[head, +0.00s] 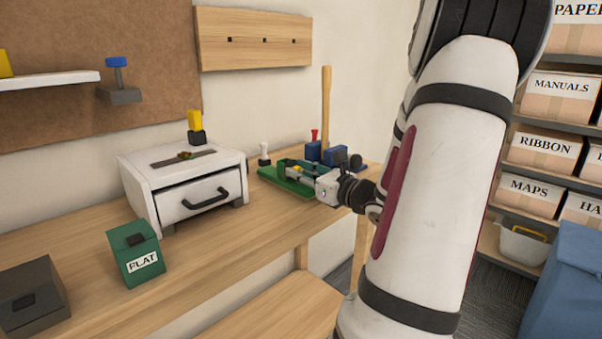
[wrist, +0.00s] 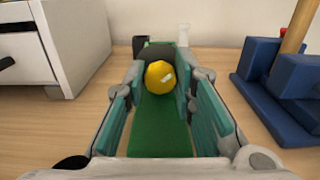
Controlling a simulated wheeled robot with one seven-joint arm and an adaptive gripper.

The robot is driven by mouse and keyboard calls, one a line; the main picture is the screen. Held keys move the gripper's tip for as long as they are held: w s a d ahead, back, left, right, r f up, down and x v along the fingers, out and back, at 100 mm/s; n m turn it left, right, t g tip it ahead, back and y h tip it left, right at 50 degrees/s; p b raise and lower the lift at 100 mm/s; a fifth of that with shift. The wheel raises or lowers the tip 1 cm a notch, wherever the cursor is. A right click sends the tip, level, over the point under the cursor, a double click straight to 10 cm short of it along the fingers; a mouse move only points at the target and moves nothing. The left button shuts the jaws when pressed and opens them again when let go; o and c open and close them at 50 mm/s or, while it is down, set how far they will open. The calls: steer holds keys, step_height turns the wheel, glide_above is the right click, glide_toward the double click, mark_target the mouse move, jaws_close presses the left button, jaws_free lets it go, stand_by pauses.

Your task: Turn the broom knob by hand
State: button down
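A round yellow knob (wrist: 160,78) with a small white mark sits on a dark block (wrist: 155,52) over a green base (wrist: 160,130) in the wrist view. No label shows that it is the broom knob. My gripper (wrist: 162,88) is open, with one teal-padded finger on each side of the knob and visible gaps. Whether the fingertips reach past the knob is hard to tell. In the head view my gripper (head: 304,174) is low over the green base (head: 283,181), and it largely hides the knob. A wooden pole (head: 326,100) stands upright just behind.
A blue stand (wrist: 272,88) around the pole is close on the right. A white drawer box (head: 183,172) stands on the left, with a green FLAT box (head: 135,253) nearer on the table. A white peg (head: 264,152) stands behind the base.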

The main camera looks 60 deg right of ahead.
steer(key=shift+f+n+b, duration=0.1)
steer(key=shift+n+b, duration=0.25)
steer(key=shift+n, duration=0.05)
steer(key=n+b, duration=0.3)
steer(key=shift+w+a+n, duration=0.1)
steer(key=shift+n, duration=0.2)
steer(key=n+b, duration=0.3)
steer(key=b, duration=0.1)
steer(key=shift+n+b, duration=0.3)
steer(key=c, duration=1.3)
jaws_free()
steer(key=shift+c, duration=0.2)
steer(key=shift+p, duration=0.35)
